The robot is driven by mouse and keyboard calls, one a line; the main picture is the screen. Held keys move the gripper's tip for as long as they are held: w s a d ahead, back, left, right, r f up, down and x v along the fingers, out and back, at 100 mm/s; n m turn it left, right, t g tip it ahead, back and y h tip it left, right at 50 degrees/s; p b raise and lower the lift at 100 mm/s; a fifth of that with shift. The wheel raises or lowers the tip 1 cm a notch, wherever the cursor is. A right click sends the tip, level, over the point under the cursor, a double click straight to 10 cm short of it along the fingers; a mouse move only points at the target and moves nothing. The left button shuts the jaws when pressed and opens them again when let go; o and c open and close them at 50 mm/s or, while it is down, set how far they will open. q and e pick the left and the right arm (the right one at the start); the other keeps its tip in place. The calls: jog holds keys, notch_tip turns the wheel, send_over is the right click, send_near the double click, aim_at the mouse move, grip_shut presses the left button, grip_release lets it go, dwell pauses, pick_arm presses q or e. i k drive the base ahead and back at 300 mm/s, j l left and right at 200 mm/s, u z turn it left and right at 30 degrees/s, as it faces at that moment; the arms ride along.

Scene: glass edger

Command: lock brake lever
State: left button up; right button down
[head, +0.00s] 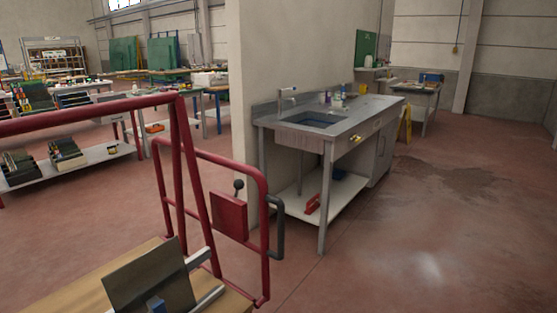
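A short lever with a black ball knob (238,185) stands up beside the top of a red plate (230,216) on the red tubular cart frame (178,160). I take this for the brake lever. It looks roughly upright, but I cannot tell whether it is locked. A dark grey bent handle (281,230) sticks out to the right of the frame, below the knob. Neither of my grippers shows in the head view.
The cart's wooden deck (72,287) carries a dark panel (150,278) and light grey bars (207,298) at the lower left. A metal sink bench (343,123) stands beyond the cart. Open red floor (420,250) lies to the right, with a dark wet-looking patch.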

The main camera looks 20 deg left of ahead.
aim_at(238, 183)
jog(key=i+l+u, duration=0.15)
jog(key=i, duration=0.2)
jog(key=i+l+u, duration=0.15)
jog(key=i, duration=0.25)
jog(key=i+l+u, duration=0.2)
jog(key=i, duration=0.15)
jog(key=i+l+u, duration=0.1)
jog(key=u, duration=0.35)
jog(key=i+l+u, duration=0.2)
jog(key=u, duration=0.25)
jog(key=i+l+u, duration=0.15)
jog(key=u, duration=0.25)
jog(key=i+l+u, duration=0.1)
jog(key=l+u, duration=0.5)
jog(key=u, duration=0.3)
jog(key=l+u, duration=0.25)
jog(key=i+l+u, duration=0.1)
jog(key=l+u, duration=0.15)
jog(key=l, duration=0.1)
